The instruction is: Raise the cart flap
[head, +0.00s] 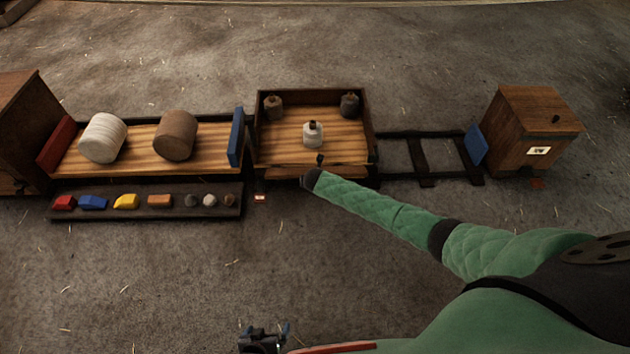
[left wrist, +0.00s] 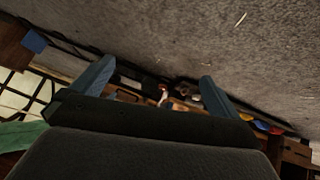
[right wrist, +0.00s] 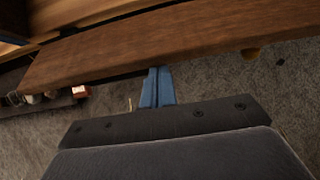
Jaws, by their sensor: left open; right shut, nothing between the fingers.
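The cart (head: 313,130) is an open wooden box on rails, with dark walls at its back and sides. Its flap (head: 285,171) shows as a narrow wooden strip along the near edge; its exact tilt is hard to tell. In the right wrist view the flap (right wrist: 190,45) is a long brown board across the top. My right gripper (right wrist: 157,87) is shut and empty, its blue fingertips at the board's lower edge; whether they touch is unclear. In the head view the right gripper is mostly hidden at the flap. My left gripper (head: 268,335) is open and empty, well apart from the cart.
A white bottle (head: 313,134) and two dark jugs stand in the cart. Left is a bed with a white roll (head: 103,138) and a brown roll (head: 176,135). A tray (head: 150,213) of small blocks lies in front. A wooden box (head: 530,130) stands right. The near floor is clear.

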